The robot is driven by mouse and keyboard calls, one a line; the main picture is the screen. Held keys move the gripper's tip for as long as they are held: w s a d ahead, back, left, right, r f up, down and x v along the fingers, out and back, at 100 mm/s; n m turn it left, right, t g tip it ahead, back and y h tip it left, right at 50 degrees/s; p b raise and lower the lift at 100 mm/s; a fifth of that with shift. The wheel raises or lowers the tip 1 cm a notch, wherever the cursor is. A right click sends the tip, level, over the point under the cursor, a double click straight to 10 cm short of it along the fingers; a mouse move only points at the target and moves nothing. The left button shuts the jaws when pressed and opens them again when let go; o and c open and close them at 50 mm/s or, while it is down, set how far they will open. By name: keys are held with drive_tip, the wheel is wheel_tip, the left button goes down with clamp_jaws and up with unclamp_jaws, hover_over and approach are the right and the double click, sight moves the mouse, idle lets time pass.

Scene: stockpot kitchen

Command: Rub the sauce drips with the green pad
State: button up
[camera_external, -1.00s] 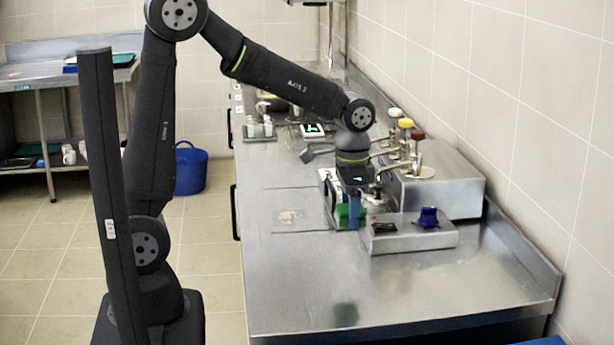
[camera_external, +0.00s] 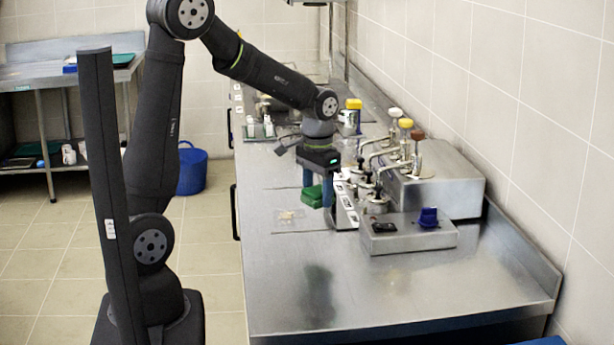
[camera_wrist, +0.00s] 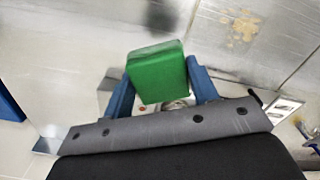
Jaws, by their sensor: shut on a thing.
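My gripper (camera_external: 319,187) is shut on the green pad (camera_external: 312,197) and holds it above the steel counter (camera_external: 275,270). In the wrist view the pad (camera_wrist: 158,72) sits between the two blue fingers. The sauce drips are a pale orange-brown patch (camera_external: 290,215) on the counter, to the left of and below the pad in the external view. In the wrist view the patch (camera_wrist: 245,27) lies at the upper right, apart from the pad. The pad's underside is hidden.
Right of my gripper stands a steel unit (camera_external: 440,190) with several pumps. In front of it is a low box (camera_external: 408,238) with a blue knob (camera_external: 428,217). Small containers (camera_external: 262,128) stand farther back. The counter's near part is clear.

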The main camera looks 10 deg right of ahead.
sight(290, 218)
drive_tip(key=w+a+f+n, duration=0.1)
drive_tip(key=w+a+n, duration=0.2)
drive_tip(key=w+a, duration=0.35)
drive_tip(key=shift+w+d+f, duration=0.2)
drive_tip(key=shift+d+f, duration=0.05)
drive_tip(key=shift+f, duration=0.95)
drive_tip(key=shift+w+d+f, duration=0.2)
drive_tip(key=shift+f, duration=0.95)
drive_tip(key=shift+w+d+f, duration=0.2)
drive_tip(key=shift+d+f, duration=0.05)
drive_tip(key=shift+f, duration=1.65)
drive_tip(key=shift+w, duration=0.9)
drive_tip(key=shift+c, duration=0.3)
drive_tip(key=shift+w+r, duration=0.15)
drive_tip(key=shift+w, duration=0.65)
drive_tip(key=shift+w+f, duration=0.2)
drive_tip(key=shift+w, duration=0.15)
drive_tip(key=shift+w+r, duration=0.1)
drive_tip(key=shift+w, duration=1.8)
drive_tip(key=shift+s, duration=3.95)
wheel_tip(290, 218, up, 8)
drive_tip(key=shift+r, duration=0.15)
